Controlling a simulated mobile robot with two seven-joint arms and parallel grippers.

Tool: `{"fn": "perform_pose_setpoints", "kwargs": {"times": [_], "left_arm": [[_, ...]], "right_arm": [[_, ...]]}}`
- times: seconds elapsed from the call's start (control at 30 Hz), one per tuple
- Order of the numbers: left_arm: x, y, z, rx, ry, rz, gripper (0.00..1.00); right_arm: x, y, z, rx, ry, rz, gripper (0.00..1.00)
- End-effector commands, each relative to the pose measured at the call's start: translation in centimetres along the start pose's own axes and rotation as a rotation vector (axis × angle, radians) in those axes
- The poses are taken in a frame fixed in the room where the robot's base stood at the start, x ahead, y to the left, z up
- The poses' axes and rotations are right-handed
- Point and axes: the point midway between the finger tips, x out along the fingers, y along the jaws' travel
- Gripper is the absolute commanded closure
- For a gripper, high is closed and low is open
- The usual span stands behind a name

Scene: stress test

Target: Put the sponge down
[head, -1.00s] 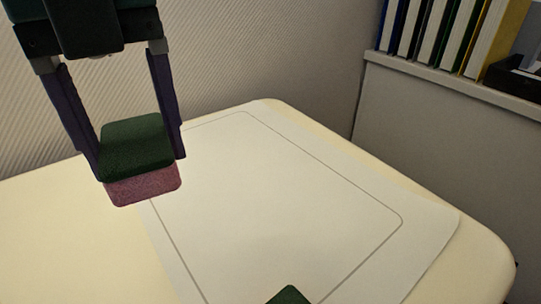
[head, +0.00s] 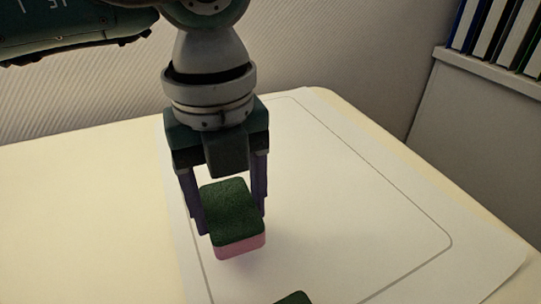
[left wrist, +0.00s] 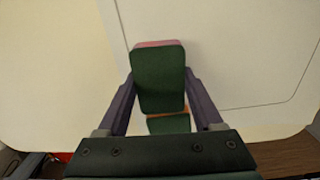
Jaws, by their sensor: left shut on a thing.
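The sponge (head: 231,212) has a dark green top and a pink lower layer. My left gripper (head: 231,221) is shut on it, with one purple finger on each side. It hangs over the left part of the white mat (head: 350,215), low above it. A soft shadow shows by its lower edge, and I cannot tell whether it touches. In the left wrist view the sponge (left wrist: 160,78) sits between the fingers, its pink edge at the far end. My right gripper is not in view.
A second dark green thing (head: 293,298) is cut off at the bottom edge; the wrist view shows a green and orange piece (left wrist: 168,122). The mat's right side is clear. The cream table (head: 80,220) is bare at left. Books (head: 490,35) stand on a ledge at back right.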

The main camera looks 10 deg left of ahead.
Motion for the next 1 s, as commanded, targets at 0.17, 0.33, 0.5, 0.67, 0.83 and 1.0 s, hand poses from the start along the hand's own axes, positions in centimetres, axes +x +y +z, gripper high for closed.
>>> {"fn": "perform_pose_setpoints", "kwargs": {"times": [0.17, 0.33, 0.5, 0.67, 0.83, 1.0], "left_arm": [[1.8, 0.1, -0.1, 0.0, 0.002, 0.002, 0.84], [4.4, 0.0, -0.1, 0.0, 0.002, 0.002, 0.84], [4.4, 0.0, 0.0, 0.001, 0.0, 0.0, 0.84], [4.7, 0.0, 0.0, 0.001, 0.0, 0.0, 0.84], [4.8, 0.0, 0.0, 0.001, 0.0, 0.0, 0.21], [4.7, 0.0, 0.0, 0.001, 0.0, 0.0, 0.02]], "right_arm": [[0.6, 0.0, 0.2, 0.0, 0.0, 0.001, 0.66], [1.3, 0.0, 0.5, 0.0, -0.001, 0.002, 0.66], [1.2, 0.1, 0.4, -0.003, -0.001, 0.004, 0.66], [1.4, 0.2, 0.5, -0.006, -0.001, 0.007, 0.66], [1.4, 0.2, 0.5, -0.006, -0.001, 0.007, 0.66], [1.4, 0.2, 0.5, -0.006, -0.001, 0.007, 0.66]]}}
